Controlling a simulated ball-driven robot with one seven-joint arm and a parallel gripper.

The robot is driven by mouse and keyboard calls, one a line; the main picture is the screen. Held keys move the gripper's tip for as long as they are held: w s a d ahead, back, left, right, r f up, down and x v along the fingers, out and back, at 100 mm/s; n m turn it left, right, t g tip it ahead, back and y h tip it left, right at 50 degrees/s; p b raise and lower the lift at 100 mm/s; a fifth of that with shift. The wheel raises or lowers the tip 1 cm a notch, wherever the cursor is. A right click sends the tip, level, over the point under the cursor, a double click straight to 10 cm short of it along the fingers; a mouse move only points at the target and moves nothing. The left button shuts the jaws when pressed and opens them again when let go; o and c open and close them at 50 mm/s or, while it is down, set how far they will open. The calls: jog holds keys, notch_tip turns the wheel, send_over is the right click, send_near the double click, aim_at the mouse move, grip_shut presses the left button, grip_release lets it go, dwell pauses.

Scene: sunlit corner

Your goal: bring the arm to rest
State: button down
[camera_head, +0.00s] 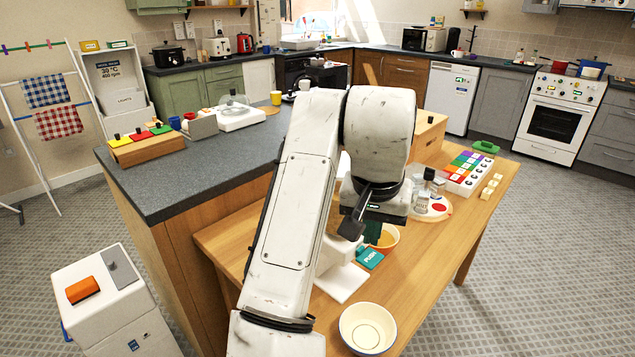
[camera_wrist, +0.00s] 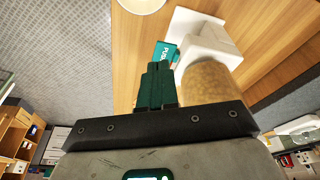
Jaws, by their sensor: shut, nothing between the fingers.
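My gripper (camera_head: 372,233) hangs below my bent white arm, above the wooden table (camera_head: 460,240). Its teal fingers (camera_wrist: 157,85) are together in the wrist view, with nothing held between them. A white dispenser-like device (camera_head: 340,282) with a teal "PUSH" part (camera_head: 369,257) stands beside the gripper, partly hidden by my arm. In the wrist view the device (camera_wrist: 205,40) and a tan cylinder (camera_wrist: 208,82) lie just beyond and right of the fingers. I cannot tell whether the fingers touch the teal part.
A white bowl (camera_head: 367,328) stands at the table's near end. A round board (camera_head: 432,208) with shakers and a colourful tray (camera_head: 468,170) stand farther back. The grey counter (camera_head: 225,165) rises at left.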

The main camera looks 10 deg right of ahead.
jog(key=s+d+f+n+h+p, duration=0.1)
jog(key=s+d+f+h, duration=0.1)
jog(key=s+d+f, duration=0.45)
jog(key=s+d+f+n+h+p, duration=0.1)
jog(key=s+d+f, duration=0.3)
jog(key=d+f, duration=0.55)
jog(key=s+a+f+n+y, duration=0.1)
jog(key=s+a+f, duration=0.1)
jog(key=s+f, duration=0.2)
jog(key=s+a+f+n+g+y+p, duration=0.1)
jog(key=s+f, duration=0.3)
jog(key=s, duration=0.7)
jog(key=s+a+f+n+y, duration=0.1)
jog(key=s+f, duration=0.3)
jog(key=s, duration=0.4)
jog(key=shift+a+f+y+p, duration=0.35)
jog(key=shift+a+y, duration=0.25)
jog(key=shift+a, duration=0.25)
jog(key=c, duration=1.8)
grip_release()
